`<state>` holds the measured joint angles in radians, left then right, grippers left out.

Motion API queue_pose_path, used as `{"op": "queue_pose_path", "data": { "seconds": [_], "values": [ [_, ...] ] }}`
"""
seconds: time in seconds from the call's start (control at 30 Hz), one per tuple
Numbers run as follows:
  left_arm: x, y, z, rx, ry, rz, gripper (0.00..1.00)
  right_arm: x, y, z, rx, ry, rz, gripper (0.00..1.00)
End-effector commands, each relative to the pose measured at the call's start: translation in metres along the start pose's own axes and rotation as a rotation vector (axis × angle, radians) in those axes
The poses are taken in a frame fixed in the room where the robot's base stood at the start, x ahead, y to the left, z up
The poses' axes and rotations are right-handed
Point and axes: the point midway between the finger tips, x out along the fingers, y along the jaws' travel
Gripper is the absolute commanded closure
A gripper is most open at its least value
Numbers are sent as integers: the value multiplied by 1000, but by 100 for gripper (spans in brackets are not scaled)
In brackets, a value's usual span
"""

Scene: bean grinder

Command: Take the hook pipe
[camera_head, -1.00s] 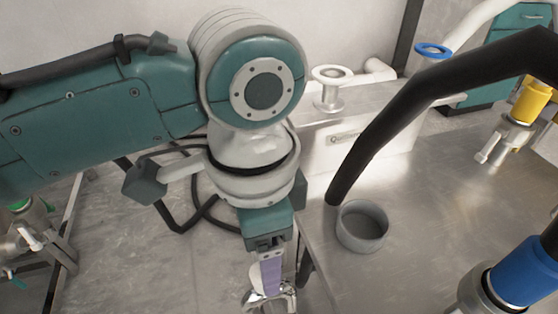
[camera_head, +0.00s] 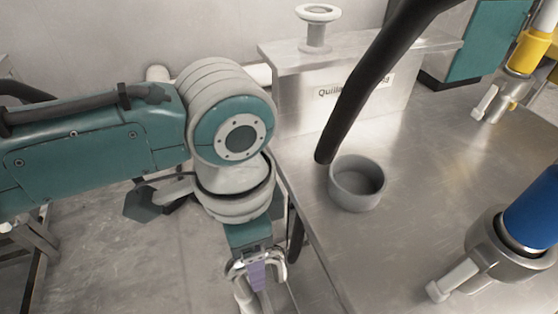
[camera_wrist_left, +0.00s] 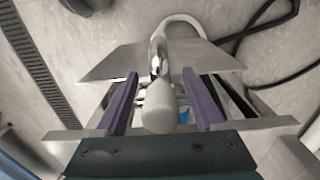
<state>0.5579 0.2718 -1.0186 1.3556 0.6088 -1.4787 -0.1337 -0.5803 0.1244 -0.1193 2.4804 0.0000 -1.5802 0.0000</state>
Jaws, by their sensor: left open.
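My left gripper (camera_head: 257,277) points down beside the steel table's left edge in the head view. In the left wrist view its two purple fingers (camera_wrist_left: 159,76) are apart. A pale, shiny pipe with a curved hook end (camera_wrist_left: 178,20) lies between and beyond them, its rounded end (camera_wrist_left: 160,110) close to the camera between the fingers. I take this as the hook pipe; it is not gripped. In the head view, the curved pipe (camera_head: 242,292) shows around and below the fingers, partly hidden by them. My right gripper is not in view.
The steel table (camera_head: 420,180) fills the right side. A metal box (camera_head: 340,95) is behind. Bare floor (camera_head: 110,260) lies left.

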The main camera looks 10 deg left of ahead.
Motion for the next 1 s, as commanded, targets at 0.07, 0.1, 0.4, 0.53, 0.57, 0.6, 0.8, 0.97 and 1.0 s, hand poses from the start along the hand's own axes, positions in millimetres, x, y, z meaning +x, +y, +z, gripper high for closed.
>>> {"op": "queue_pose_path", "data": {
  "seconds": [0.07, 0.1, 0.4, 0.53, 0.57, 0.6, 0.8, 0.97, 1.0],
  "values": [
    [-1, 0, 0, 0, 0, 0, 31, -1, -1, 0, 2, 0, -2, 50],
    [-1, 0, 0, 0, 0, 0, 36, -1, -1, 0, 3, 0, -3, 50],
    [-1, 0, 0, 0, 1, 0, 70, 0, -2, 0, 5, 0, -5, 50],
    [-1, 0, 0, -1, 1, 0, 84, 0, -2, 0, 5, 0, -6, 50],
    [-1, 0, 0, -1, 1, 0, 88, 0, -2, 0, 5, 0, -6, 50],
    [-1, 0, 0, -1, 1, 0, 92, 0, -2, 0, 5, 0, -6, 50],
    [-1, 0, 0, -1, 1, 0, 100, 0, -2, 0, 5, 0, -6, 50],
    [-1, 0, 0, -1, 1, 0, 100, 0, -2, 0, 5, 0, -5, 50],
    [-1, 0, 0, -1, 1, 0, 100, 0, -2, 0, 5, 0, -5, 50]
  ]
}}
